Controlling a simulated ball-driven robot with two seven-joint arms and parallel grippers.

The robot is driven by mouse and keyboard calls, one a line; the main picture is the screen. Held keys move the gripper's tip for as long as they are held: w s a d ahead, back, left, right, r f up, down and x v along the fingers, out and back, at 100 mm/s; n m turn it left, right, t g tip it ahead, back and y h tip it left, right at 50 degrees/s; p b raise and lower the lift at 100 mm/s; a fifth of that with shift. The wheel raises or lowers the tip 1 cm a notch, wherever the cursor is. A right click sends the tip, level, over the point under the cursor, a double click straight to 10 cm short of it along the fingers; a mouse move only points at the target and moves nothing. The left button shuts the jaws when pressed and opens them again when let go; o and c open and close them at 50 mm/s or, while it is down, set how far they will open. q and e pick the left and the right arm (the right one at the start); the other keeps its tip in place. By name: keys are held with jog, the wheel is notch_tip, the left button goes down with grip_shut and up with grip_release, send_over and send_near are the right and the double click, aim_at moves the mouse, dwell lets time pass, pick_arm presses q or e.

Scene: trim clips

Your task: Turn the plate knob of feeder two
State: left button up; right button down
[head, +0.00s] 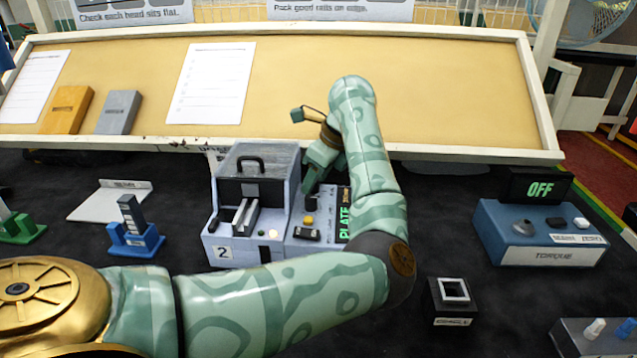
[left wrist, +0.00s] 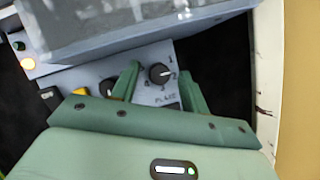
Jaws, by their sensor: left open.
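Feeder two (head: 262,165) is a grey box with a black handle on its lid and a "2" label on its front. Its control panel (head: 300,242) is on its right side. The plate knob (left wrist: 158,73) is small, round and black, with a white pointer mark, on the grey panel with a printed scale and the word "PLATE". My left gripper (head: 318,165) reaches down over the back of the panel and hides the knob in the head view. In the left wrist view its open fingers (left wrist: 161,76) stand on either side of the knob; contact cannot be told. My right gripper is out of view.
The panel also has a yellow button (head: 308,219), a black switch (head: 307,233) and a green "PLATE" display (head: 344,222). A blue torque box (head: 540,235) showing "OFF" stands right. A blue holder (head: 136,242) stands left. A tan board (head: 440,95) rises behind.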

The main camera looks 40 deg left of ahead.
pick_arm(q)
jog(key=shift+f, duration=0.15)
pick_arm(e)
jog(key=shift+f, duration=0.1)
pick_arm(q)
grip_shut()
jog(key=shift+s, duration=0.1)
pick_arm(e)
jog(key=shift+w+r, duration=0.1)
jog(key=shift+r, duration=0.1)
pick_arm(q)
jog(key=shift+r+m+t+p, duration=0.2)
jog(key=shift+m+t+p, duration=0.4)
jog(key=shift+m+p, duration=0.65)
jog(key=shift+s+f+m+t+p, duration=0.1)
jog(key=shift+m+t+p, duration=0.7)
jog(key=shift+m, duration=0.75)
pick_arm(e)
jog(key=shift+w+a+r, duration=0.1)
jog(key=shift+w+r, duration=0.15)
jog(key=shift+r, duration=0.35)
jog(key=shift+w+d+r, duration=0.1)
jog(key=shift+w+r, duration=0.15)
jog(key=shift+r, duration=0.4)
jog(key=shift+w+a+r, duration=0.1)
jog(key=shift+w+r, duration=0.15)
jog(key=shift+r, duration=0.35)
